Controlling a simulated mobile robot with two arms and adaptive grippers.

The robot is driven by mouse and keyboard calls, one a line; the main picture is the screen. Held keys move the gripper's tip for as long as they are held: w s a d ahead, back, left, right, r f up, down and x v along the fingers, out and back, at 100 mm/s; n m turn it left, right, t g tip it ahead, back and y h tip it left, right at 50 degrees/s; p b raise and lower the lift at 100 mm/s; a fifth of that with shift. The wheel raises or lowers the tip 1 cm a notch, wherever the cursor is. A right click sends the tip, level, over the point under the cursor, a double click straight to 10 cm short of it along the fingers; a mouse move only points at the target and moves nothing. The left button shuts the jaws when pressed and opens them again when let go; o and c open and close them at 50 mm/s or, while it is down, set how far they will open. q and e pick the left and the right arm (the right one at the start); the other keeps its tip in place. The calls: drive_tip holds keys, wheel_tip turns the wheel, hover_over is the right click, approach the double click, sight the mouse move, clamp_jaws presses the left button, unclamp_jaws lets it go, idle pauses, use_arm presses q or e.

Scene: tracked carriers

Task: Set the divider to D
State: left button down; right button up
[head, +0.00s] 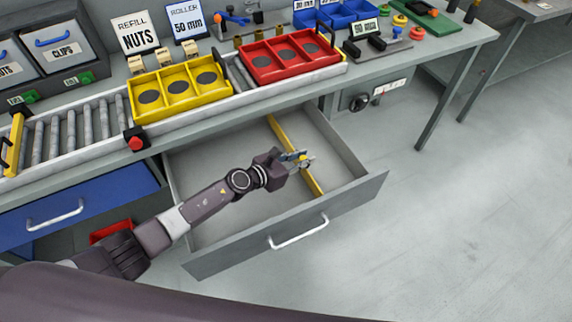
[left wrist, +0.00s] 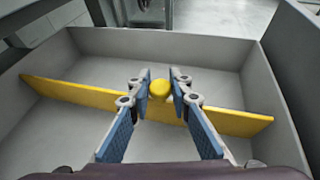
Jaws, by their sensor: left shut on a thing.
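A yellow divider (head: 282,134) stands upright across the inside of an open grey drawer (head: 358,196), running from the back wall to near the front panel. In the left wrist view the divider (left wrist: 75,95) crosses the picture, with a round yellow knob (left wrist: 159,89) at its middle. My left gripper (head: 302,158) reaches into the drawer from the left and is shut on the knob. In the left wrist view the blue finger pads of the gripper (left wrist: 160,98) stand either side of the knob. No letter marks can be read on the drawer. My right gripper is not in view.
A roller conveyor (head: 75,128) above the drawer carries a yellow tray (head: 180,88) and a red tray (head: 290,57). A blue drawer (head: 80,205) is at the left. The drawer floor beside the divider is empty. Open floor lies at the right.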

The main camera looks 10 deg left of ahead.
use_arm(q)
drive_tip(key=w+d, duration=0.2)
drive_tip(key=d, duration=0.1)
drive_tip(key=shift+w+d, duration=0.1)
drive_tip(key=shift+d, duration=0.15)
drive_tip(key=shift+w+d, duration=0.25)
drive_tip(key=shift+d, duration=0.1)
drive_tip(key=shift+r, duration=0.1)
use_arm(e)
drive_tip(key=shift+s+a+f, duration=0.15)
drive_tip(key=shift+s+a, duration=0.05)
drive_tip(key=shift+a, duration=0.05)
use_arm(q)
drive_tip(key=shift+d, duration=0.1)
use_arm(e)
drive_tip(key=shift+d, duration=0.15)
use_arm(q)
drive_tip(key=c, duration=2.2)
unclamp_jaws()
drive_tip(key=o, duration=0.5)
drive_tip(key=shift+d, duration=0.15)
drive_tip(key=shift+c, duration=0.2)
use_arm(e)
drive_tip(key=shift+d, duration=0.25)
use_arm(q)
drive_tip(key=shift+a, duration=0.2)
